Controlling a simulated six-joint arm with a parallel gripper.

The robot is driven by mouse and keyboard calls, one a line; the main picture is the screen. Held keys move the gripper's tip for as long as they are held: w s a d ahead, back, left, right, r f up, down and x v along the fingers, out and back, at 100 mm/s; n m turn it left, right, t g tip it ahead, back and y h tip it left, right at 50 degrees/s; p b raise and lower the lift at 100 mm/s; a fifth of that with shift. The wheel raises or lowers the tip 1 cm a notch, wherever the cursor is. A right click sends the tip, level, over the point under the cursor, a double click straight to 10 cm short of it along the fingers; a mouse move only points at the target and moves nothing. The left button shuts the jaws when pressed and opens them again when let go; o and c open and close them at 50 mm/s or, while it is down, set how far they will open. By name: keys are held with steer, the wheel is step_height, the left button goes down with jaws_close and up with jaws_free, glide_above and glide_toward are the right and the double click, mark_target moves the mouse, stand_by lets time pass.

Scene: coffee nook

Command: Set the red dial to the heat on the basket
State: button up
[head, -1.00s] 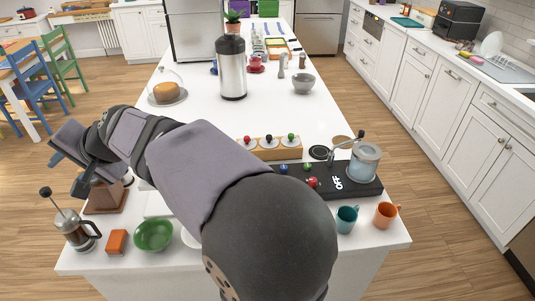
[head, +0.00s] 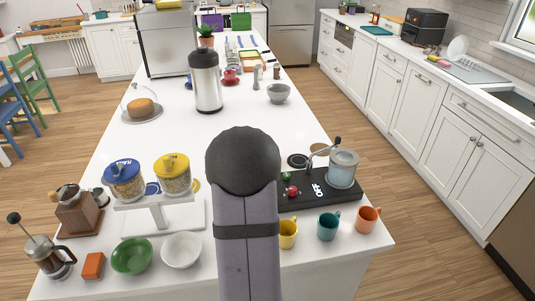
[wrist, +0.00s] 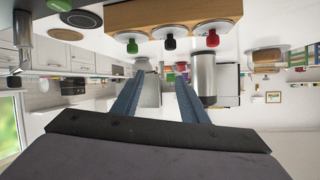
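In the head view, my arm hides the gripper and this block. A second red knob (head: 291,190) sits on the black base (head: 320,204) marked OFF. I cannot make out any basket or heat marking.
A blue-lidded jar (head: 123,180) and yellow-lidded jar (head: 173,175) stand on a white stand (head: 190,216). A clear-blue canister (head: 343,168) is on the black base. Yellow (head: 288,233), teal (head: 328,226) and orange (head: 367,219) mugs line the front. A steel flask (head: 206,85) stands farther back.

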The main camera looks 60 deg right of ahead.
steer(key=s+d+f+n+p, duration=0.1)
steer(key=s+d+f, duration=0.2)
steer(key=d+f, duration=0.1)
steer(key=shift+s+n, duration=0.2)
steer(key=shift+n, duration=0.2)
steer(key=shift+d, duration=0.1)
steer(key=p+x, duration=0.3)
steer(key=shift+d, duration=0.3)
steer(key=shift+x, duration=0.85)
steer(key=shift+f, duration=0.1)
jaws_close()
